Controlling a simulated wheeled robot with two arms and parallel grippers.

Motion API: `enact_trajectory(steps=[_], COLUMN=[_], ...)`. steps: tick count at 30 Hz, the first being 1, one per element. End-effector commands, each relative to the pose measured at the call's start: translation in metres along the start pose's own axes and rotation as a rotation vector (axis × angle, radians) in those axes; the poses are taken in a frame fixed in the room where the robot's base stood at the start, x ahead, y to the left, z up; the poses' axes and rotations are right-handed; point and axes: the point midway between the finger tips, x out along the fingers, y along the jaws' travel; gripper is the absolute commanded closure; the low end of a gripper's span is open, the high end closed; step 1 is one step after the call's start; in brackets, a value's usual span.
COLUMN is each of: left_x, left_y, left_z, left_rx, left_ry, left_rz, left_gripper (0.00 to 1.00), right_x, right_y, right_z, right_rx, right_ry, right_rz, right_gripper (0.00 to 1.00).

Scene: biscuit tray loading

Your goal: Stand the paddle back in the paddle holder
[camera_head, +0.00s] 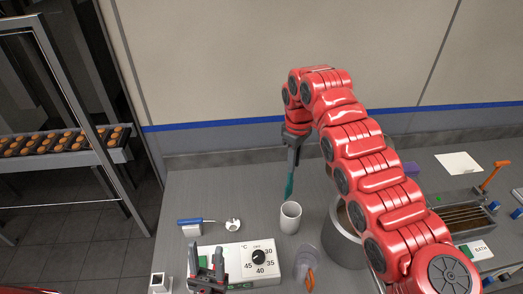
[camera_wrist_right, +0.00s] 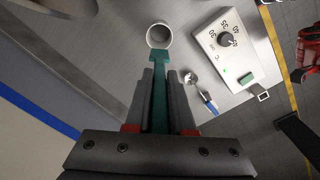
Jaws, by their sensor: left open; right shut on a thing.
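The teal paddle (camera_head: 289,186) is in my right gripper (camera_head: 294,140), hanging down with its lower end close to the rim of the white cup-like paddle holder (camera_head: 290,221). In the right wrist view the paddle (camera_wrist_right: 159,95) lies between the two fingers of my right gripper (camera_wrist_right: 158,75), which is shut on it. Its tip appears just beside the rim of the round holder (camera_wrist_right: 149,39), whose opening looks empty. I cannot tell whether tip and rim touch. My left gripper (camera_head: 208,268) is open and empty at the bottom, in front of the dial box.
A white dial box (camera_head: 235,262) stands left of the holder. A blue-handled tool (camera_head: 195,221) lies behind it. A clear jug (camera_head: 307,262) and a large grey pot (camera_head: 343,248) stand close on the right. A metal bath (camera_head: 465,220) is further right.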

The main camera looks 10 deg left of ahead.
Motion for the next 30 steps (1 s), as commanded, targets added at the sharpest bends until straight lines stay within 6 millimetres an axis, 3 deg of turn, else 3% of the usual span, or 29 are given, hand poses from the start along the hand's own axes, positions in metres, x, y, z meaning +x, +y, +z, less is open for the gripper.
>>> enact_trajectory(steps=[5, 19, 30], left_x=[0.002, 0.003, -0.032], left_y=[0.000, 0.000, 0.002], left_z=[0.000, -0.001, 0.005], left_rx=[0.000, 0.000, 0.000], left_ry=[0.000, 0.000, 0.000], left_rz=[0.000, 0.000, 0.000], left_gripper=[0.50, 0.50, 0.50], right_x=[0.007, 0.041, 0.086], right_y=[0.009, 0.008, 0.007], right_z=[0.017, 0.018, 0.017], right_rx=[-0.019, -0.019, -0.019], right_ry=[-0.008, -0.010, -0.007], right_rz=[-0.025, -0.027, -0.025], right_gripper=[1.00, 1.00, 1.00])
